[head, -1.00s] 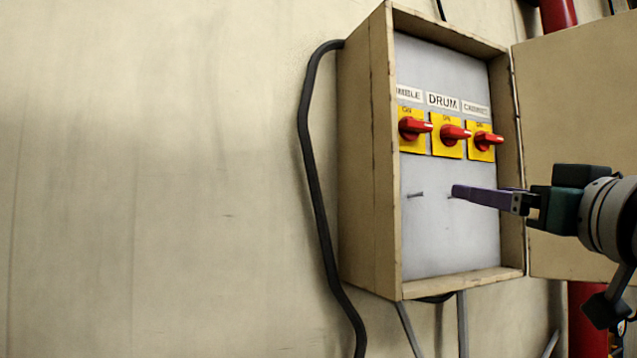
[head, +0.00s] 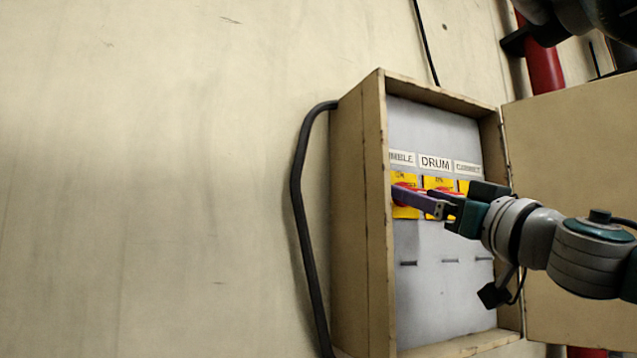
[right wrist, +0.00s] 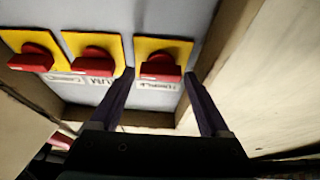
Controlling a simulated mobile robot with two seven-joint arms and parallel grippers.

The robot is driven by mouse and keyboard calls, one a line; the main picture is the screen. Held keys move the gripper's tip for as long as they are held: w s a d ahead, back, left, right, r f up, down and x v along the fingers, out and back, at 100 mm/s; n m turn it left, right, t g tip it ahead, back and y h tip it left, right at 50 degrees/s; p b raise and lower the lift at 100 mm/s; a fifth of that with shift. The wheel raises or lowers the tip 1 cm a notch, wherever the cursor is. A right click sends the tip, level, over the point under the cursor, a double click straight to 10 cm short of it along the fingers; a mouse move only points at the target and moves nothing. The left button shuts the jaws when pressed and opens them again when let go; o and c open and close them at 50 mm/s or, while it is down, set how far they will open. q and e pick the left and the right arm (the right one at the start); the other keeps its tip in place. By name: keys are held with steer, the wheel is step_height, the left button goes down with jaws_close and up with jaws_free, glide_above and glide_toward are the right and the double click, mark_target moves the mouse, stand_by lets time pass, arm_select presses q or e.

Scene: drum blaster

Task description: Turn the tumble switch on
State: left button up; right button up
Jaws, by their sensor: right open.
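The tumble switch is a red knob (right wrist: 161,68) on a yellow plate (head: 405,212), leftmost of three in the head view. In the right wrist view, which is turned over, it is the rightmost, and its handle lies sideways. My right gripper (head: 396,192) is open at this switch and covers most of it in the head view. In the right wrist view my right gripper (right wrist: 159,78) has one finger on each side of the knob, with gaps; contact cannot be told. My left gripper is not in view.
The drum switch (right wrist: 93,62) and cabinet switch (right wrist: 33,58) sit close beside it. The box side wall (head: 375,220) stands close to the tumble switch. The open door (head: 570,140) is at right. A black cable (head: 300,200) runs along the wall.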

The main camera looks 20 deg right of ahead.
steer(key=shift+w+a+r, duration=0.1)
steer(key=shift+w+r, duration=0.1)
steer(key=shift+w, duration=0.45)
steer(key=c, duration=1.1)
